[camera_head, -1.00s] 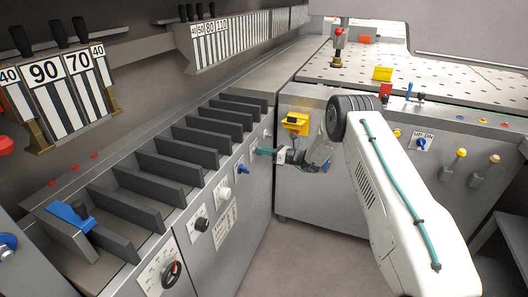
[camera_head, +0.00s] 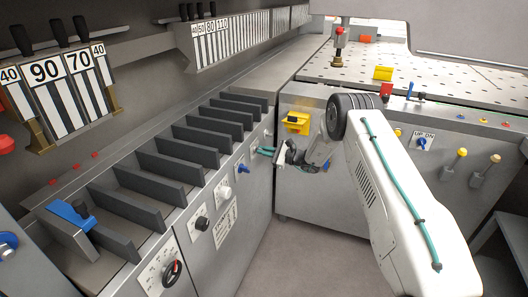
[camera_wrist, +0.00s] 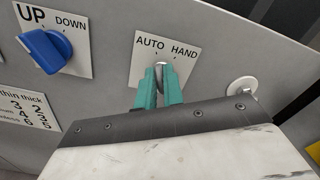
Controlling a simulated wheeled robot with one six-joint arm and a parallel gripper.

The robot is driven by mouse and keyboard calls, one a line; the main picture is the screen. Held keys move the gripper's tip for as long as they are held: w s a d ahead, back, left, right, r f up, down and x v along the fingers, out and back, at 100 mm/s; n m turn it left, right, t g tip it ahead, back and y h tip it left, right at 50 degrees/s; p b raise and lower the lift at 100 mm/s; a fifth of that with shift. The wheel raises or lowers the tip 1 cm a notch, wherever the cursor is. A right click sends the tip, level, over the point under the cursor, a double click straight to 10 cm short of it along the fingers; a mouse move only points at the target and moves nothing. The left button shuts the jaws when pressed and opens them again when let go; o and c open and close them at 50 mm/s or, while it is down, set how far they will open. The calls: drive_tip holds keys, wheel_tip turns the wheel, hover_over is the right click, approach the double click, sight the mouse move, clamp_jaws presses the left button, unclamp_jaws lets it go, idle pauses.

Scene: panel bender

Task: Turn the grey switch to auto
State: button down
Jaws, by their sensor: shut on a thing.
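The grey switch (camera_wrist: 161,66) sits on a white plate (camera_wrist: 178,48) marked AUTO on the left and HAND on the right in the wrist view. My gripper (camera_wrist: 161,82) has its two teal fingers closed around the switch, which shows as a small grey piece between the fingertips. The fingers hide most of the knob, so I cannot tell exactly where it points. In the head view my gripper (camera_head: 265,151) reaches the front face of the left machine cabinet, and the switch itself is too small and covered to make out.
A blue switch (camera_wrist: 45,50) marked UP and DOWN is to the left in the wrist view. A round whitish fitting (camera_wrist: 242,88) is to the right. A yellow box (camera_head: 296,123) is on the neighbouring cabinet beyond my gripper. The floor (camera_head: 300,255) between the cabinets is clear.

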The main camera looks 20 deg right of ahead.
drive_tip(key=shift+f+n, duration=0.1)
drive_tip(key=shift+n, duration=0.2)
drive_tip(key=c, duration=1.5)
unclamp_jaws()
drive_tip(key=shift+d, duration=0.1)
drive_tip(key=v, duration=0.7)
drive_tip(key=shift+s+d, duration=0.25)
drive_tip(key=shift+s, duration=0.05)
